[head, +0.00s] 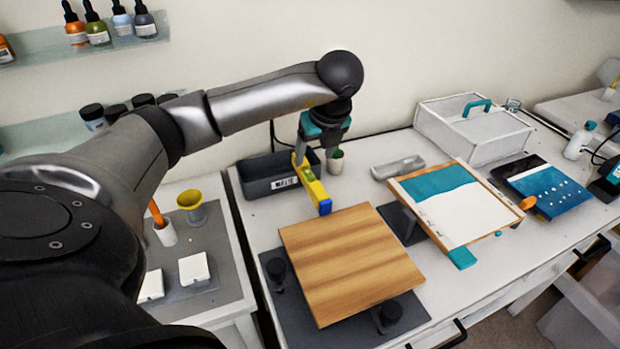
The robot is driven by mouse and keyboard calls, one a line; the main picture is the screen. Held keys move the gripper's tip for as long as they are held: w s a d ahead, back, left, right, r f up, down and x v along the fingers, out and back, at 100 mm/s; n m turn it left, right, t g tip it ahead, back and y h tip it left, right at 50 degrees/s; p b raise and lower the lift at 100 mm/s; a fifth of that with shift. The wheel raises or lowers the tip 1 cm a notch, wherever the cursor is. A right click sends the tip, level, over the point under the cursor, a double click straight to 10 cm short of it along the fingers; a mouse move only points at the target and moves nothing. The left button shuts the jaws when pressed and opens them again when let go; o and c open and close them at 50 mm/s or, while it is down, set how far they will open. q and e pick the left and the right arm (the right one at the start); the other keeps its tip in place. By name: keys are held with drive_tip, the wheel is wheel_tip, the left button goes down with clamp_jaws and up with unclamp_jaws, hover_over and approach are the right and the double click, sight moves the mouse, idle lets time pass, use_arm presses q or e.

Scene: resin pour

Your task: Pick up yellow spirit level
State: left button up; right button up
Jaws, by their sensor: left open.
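The yellow spirit level (314,188) is a narrow yellow bar with a blue near end, between the dark bin and the wooden board. My left gripper (303,157) points down at the far end of the level, its grey fingers overlapping that end in this view. It is open. I cannot tell whether a finger touches the level, or whether the level rests on the table. The far end is partly hidden by the gripper. My right gripper is not in view.
A dark bin (262,187) stands left of the level, and a small cup (335,163) stands behind it. The wooden board (350,258) on dark supports is in front. A framed white and teal panel (456,210) and a white box (474,132) are to the right.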

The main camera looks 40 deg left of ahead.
sight(310, 175)
use_arm(q)
drive_tip(key=x, duration=1.1)
drive_tip(key=shift+w+f, duration=0.15)
drive_tip(key=shift+w, duration=0.2)
clamp_jaws()
